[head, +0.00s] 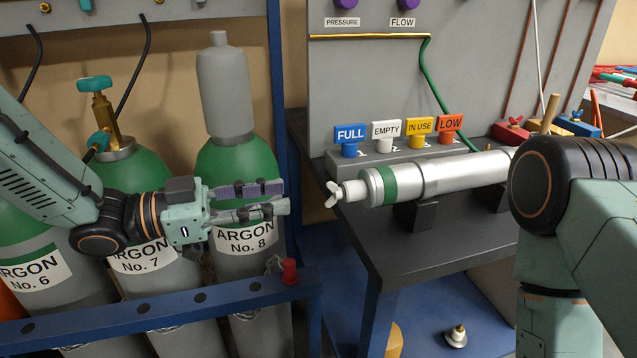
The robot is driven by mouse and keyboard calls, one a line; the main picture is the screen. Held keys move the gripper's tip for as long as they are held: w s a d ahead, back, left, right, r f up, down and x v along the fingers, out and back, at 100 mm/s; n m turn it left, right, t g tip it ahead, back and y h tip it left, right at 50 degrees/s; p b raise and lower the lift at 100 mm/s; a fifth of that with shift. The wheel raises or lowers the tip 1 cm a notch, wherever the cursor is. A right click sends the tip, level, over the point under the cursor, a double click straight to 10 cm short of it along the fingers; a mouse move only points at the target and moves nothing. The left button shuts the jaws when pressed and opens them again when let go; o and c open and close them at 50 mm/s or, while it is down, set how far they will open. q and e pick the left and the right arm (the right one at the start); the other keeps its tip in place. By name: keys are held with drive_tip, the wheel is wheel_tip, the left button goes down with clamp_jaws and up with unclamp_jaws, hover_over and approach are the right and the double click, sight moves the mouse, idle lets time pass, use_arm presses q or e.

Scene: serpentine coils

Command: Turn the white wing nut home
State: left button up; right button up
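The white wing nut (334,194) sits at the left end of a silver cylinder (455,176) with a green band, which lies level on dark supports on the bench. Its wings stand out up and down around a short white stem. My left gripper (286,197) is to the left of the wing nut, in front of the Argon No. 8 bottle. Its two fingers point right, with a narrow gap between them and nothing held. The fingertips are apart from the nut. My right arm shows at the right edge; its gripper is out of the picture.
Argon bottles (237,168) stand behind my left arm, with a blue rail (160,311) in front. Coloured tags (386,129) stand behind the cylinder. The space between fingertips and wing nut looks clear.

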sight(325, 190)
use_arm(q)
drive_tip(key=x, duration=0.2)
drive_tip(key=b+x, duration=0.1)
drive_tip(key=x, duration=0.1)
drive_tip(key=s+b+x, duration=0.1)
drive_tip(key=x, duration=0.1)
drive_tip(key=shift+w+d+r, duration=0.15)
drive_tip(key=shift+d+r, duration=0.1)
drive_tip(key=shift+d, duration=0.2)
drive_tip(key=shift+w+d, duration=0.25)
drive_tip(key=shift+d, duration=0.2)
clamp_jaws()
